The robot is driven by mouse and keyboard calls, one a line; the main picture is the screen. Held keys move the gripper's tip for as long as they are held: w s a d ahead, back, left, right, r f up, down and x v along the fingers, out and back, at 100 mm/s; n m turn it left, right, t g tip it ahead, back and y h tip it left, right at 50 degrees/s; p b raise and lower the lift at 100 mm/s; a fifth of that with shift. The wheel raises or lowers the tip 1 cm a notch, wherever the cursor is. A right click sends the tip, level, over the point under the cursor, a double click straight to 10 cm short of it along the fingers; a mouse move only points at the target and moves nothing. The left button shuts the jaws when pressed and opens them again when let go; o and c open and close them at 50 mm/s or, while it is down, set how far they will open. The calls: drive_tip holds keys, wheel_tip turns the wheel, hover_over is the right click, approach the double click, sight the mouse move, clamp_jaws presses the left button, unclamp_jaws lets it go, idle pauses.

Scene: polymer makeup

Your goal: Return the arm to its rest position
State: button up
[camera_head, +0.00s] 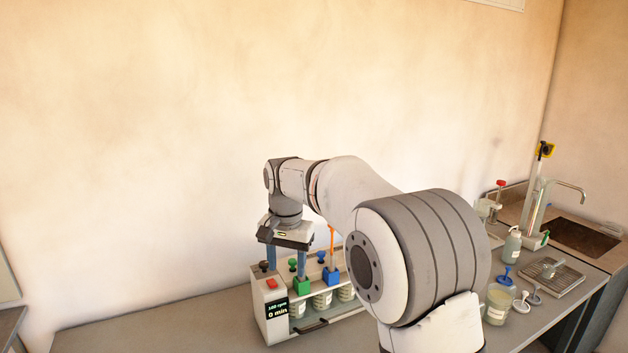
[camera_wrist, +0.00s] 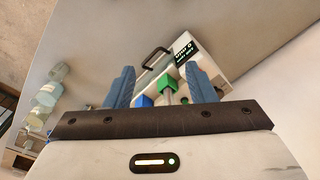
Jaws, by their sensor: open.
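My gripper (camera_head: 286,268) hangs from my arm over the left part of a white stirring station. Its two blue fingers stand apart, with nothing held between them in the wrist view (camera_wrist: 161,78). The station (camera_head: 259,300) has a dark display reading 0 min and a red button. My arm hides the station's right end.
The grey bench (camera_head: 150,328) is clear left of the station. On the right are a jar (camera_head: 498,303), a pump bottle (camera_head: 512,246), a metal drain tray (camera_head: 554,280), and a sink (camera_head: 580,236) with a tap. The plain wall is behind.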

drive_tip(key=s+d+r, duration=0.3)
drive_tip(key=s+d, duration=0.4)
drive_tip(key=d, duration=0.2)
drive_tip(key=s+d+f+n+t, duration=0.1)
drive_tip(key=s+d+f, duration=0.1)
drive_tip(key=s+d, duration=0.2)
drive_tip(key=s+d+f+n, duration=0.1)
drive_tip(key=s+d, duration=0.3)
drive_tip(key=s, duration=0.6)
drive_tip(key=s+d+f+n+t, duration=0.1)
drive_tip(key=s+d+f, duration=0.2)
drive_tip(key=s, duration=0.4)
drive_tip(key=shift+s+d+f+t, duration=0.2)
drive_tip(key=shift+s+d+t, duration=0.15)
drive_tip(key=shift+d, duration=0.15)
